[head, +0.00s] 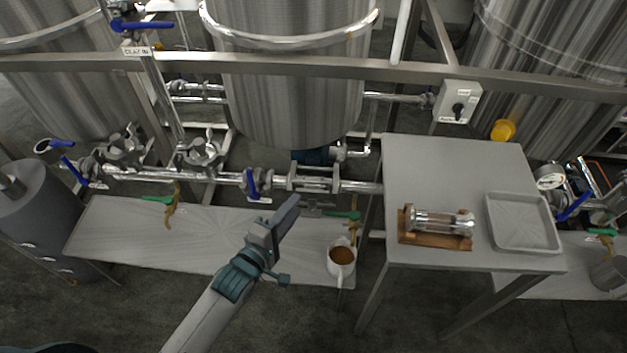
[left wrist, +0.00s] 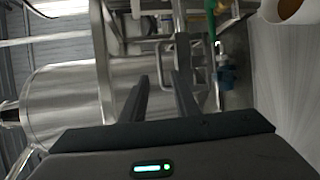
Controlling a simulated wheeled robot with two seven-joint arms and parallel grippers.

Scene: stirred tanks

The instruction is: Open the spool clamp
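A short pipe section with clamp-like fittings (head: 314,180) sits in the horizontal steel line below the middle tank; I cannot tell which fitting is the spool clamp or whether it is shut. My left gripper (head: 288,212) is in front of and below this line, apart from it in the picture. In the left wrist view its two fingers (left wrist: 160,95) are spread with nothing between them. Steel piping (left wrist: 180,35) lies beyond the fingers. A glass-and-metal cylinder (head: 440,222) lies on a wooden stand (head: 436,241) on the grey table. My right gripper is not in view.
A mug of brown liquid (head: 342,257) stands at the low bench's right end, near a green-handled valve (head: 345,214). The grey table (head: 450,165) also holds an empty tray (head: 522,222). Blue-handled valves (head: 252,184) stick out along the line. The bench's middle (head: 215,235) is clear.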

